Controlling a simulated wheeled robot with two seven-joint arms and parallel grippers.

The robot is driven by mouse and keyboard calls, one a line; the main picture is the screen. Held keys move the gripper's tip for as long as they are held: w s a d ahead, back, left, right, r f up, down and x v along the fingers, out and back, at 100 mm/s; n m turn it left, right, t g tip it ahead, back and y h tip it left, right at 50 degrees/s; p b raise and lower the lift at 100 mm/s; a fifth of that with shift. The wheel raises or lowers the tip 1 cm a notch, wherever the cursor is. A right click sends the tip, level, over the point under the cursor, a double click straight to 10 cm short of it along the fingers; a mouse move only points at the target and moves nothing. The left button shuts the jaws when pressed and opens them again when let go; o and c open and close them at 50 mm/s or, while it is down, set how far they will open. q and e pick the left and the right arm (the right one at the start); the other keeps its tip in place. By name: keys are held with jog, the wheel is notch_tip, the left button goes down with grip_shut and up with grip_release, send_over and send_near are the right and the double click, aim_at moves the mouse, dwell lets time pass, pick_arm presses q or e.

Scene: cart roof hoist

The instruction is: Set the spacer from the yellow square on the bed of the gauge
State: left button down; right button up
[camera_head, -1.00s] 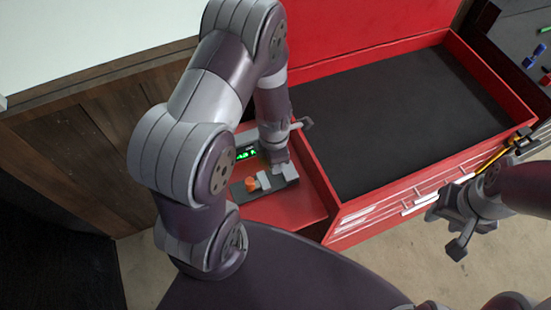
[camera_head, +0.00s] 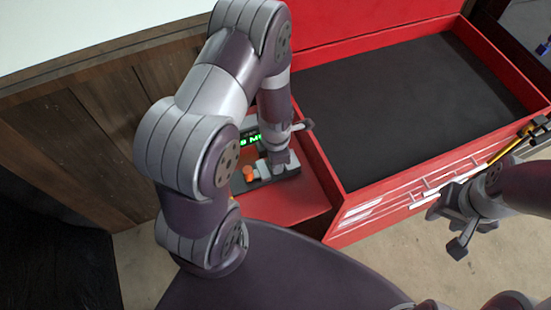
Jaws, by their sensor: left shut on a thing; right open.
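The gauge stands on a red ledge (camera_head: 305,205) beside the open drawer, with a dark base (camera_head: 268,184) and a lit green display (camera_head: 250,140). My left arm hides part of both. An orange piece (camera_head: 249,174) and a grey block (camera_head: 264,170) sit on the gauge. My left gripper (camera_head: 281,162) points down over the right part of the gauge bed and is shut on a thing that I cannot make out. I cannot identify the spacer or the yellow square. My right gripper (camera_head: 448,228) is open and empty in front of the drawer, apart from the gauge.
The wide red drawer (camera_head: 345,200) with a dark, empty floor (camera_head: 410,110) lies right of the gauge. A wooden cabinet side (camera_head: 80,130) under a white top (camera_head: 90,30) stands on the left. A blue item (camera_head: 543,47) lies at the far right.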

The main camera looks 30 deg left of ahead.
pick_arm(q)
jog(key=shift+f, duration=0.25)
jog(key=c, duration=0.7)
grip_release()
jog(key=shift+c, duration=0.2)
notch_tip(320, 180, up, 13)
jog(key=b, duration=0.1)
jog(key=shift+f, duration=0.15)
